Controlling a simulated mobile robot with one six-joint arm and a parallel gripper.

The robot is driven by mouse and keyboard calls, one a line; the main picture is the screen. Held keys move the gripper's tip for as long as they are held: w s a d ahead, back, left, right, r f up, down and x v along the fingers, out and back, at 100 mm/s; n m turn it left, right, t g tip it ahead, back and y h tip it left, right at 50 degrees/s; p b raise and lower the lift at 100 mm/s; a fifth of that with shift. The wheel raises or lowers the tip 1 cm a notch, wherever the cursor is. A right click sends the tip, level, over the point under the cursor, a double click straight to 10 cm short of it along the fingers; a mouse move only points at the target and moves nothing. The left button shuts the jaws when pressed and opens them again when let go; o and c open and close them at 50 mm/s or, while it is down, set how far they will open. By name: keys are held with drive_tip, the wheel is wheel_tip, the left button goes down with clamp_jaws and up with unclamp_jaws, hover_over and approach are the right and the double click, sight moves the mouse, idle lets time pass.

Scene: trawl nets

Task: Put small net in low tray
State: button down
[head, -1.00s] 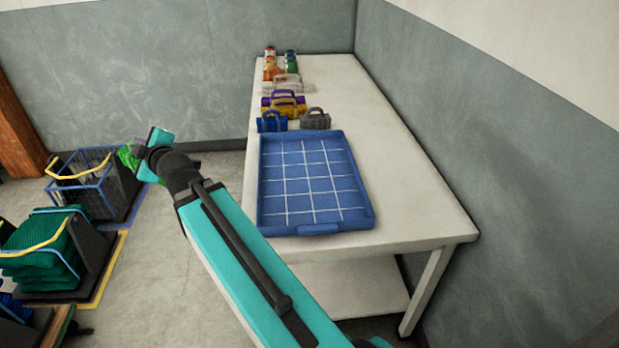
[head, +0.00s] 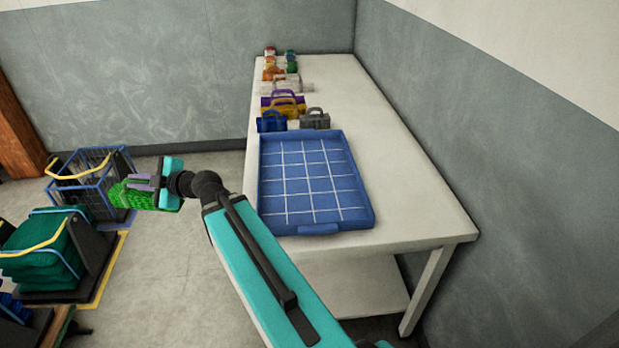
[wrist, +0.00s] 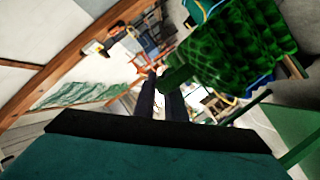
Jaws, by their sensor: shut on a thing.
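The small net is a bright green mesh bundle (head: 140,197) at the end of my arm in the head view. My gripper (head: 153,183) is shut on it and holds it in the air left of the table. In the wrist view, the green mesh (wrist: 240,45) reaches up and right from a green grip part between the dark fingers (wrist: 160,90). The low tray (head: 318,229) is blue with a white grid inside, and it lies empty on the near part of the table. The net is apart from the tray, to its left.
The white table (head: 420,205) stands against the right wall. Several small coloured handled items (head: 284,107) line its left side behind the tray. A blue wire basket (head: 93,180) and a dark green net stack (head: 40,252) stand on the floor at left.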

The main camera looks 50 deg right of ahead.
drive_tip(key=shift+s+d+f+n+g+y, duration=0.15)
drive_tip(key=shift+s+f+n+g+y, duration=0.15)
drive_tip(key=shift+s+n+g+y, duration=0.45)
drive_tip(key=s+d, duration=0.5)
drive_tip(key=d, duration=0.4)
drive_tip(key=s+d+y, duration=0.1)
drive_tip(key=s+d, duration=0.5)
drive_tip(key=d, duration=0.4)
drive_tip(key=s+d+b, duration=0.1)
drive_tip(key=s+d, duration=0.4)
drive_tip(key=d, duration=0.4)
drive_tip(key=shift+s+d+r+n, duration=0.3)
drive_tip(key=shift+s+d+n, duration=0.05)
drive_tip(key=s+d+p, duration=0.1)
drive_tip(key=s+d, duration=0.2)
drive_tip(key=s, duration=0.4)
drive_tip(key=s+d+f+p, duration=0.1)
drive_tip(key=s+d+p, duration=0.1)
drive_tip(key=s, duration=0.5)
drive_tip(key=shift+s+d+f, duration=0.25)
drive_tip(key=shift+s+d, duration=0.05)
drive_tip(key=shift+d, duration=0.4)
drive_tip(key=shift+f, duration=0.15)
drive_tip(key=shift+f+p, duration=0.55)
drive_tip(key=shift+f, duration=1.1)
